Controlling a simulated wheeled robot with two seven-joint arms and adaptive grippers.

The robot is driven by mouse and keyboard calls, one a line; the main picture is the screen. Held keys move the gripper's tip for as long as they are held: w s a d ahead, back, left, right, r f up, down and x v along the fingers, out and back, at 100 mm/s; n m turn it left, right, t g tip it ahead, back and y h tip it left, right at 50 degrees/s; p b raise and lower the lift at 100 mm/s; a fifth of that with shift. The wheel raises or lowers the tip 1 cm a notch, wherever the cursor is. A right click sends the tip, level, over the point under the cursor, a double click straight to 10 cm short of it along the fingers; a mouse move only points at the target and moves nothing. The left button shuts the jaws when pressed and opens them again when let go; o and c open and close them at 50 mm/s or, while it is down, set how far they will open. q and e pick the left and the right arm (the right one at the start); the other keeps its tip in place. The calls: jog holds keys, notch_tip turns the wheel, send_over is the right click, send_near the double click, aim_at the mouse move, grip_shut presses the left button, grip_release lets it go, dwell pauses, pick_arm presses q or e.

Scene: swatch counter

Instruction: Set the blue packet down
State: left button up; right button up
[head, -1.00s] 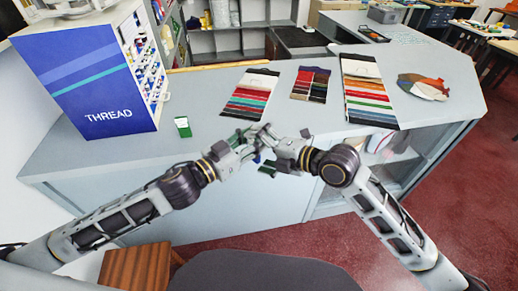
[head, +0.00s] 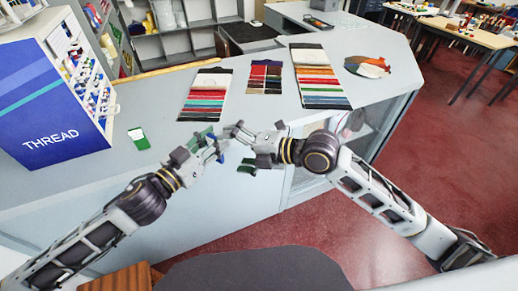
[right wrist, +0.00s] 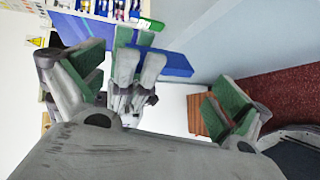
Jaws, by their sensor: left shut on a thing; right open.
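The blue packet (right wrist: 172,63) is held in my left gripper (head: 214,147), which is shut on it just over the counter's front edge. In the head view only small blue parts of the packet show between the fingers. The right wrist view shows the left gripper's fingers (right wrist: 138,68) crossing in front of the packet and hiding part of it. My right gripper (head: 241,150) is open, close beside the left gripper. Its two green-padded fingers stand wide apart on either side of the packet in the right wrist view, with no visible grip on it.
The grey counter (head: 165,105) has free room behind my grippers. A green and white packet (head: 138,139) lies on it at left, near the blue THREAD display (head: 50,105). Several swatch cards (head: 206,95) and a multicoloured fan of swatches (head: 367,67) lie farther back.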

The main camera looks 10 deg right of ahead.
jog(key=v, duration=0.7)
dwell(0.7)
jog(key=shift+s+d, duration=0.15)
pick_arm(q)
jog(key=shift+w+d+f, duration=0.1)
jog(key=shift+c, duration=0.4)
jog(key=w+d+f+m+g+h, duration=0.4)
jog(key=f+g, duration=0.1)
jog(key=shift+w+d+f+m+g, duration=0.15)
jog(key=shift+w+f+m+g, duration=0.1)
jog(key=shift+m+g, duration=0.05)
dwell(1.2)
dwell(0.6)
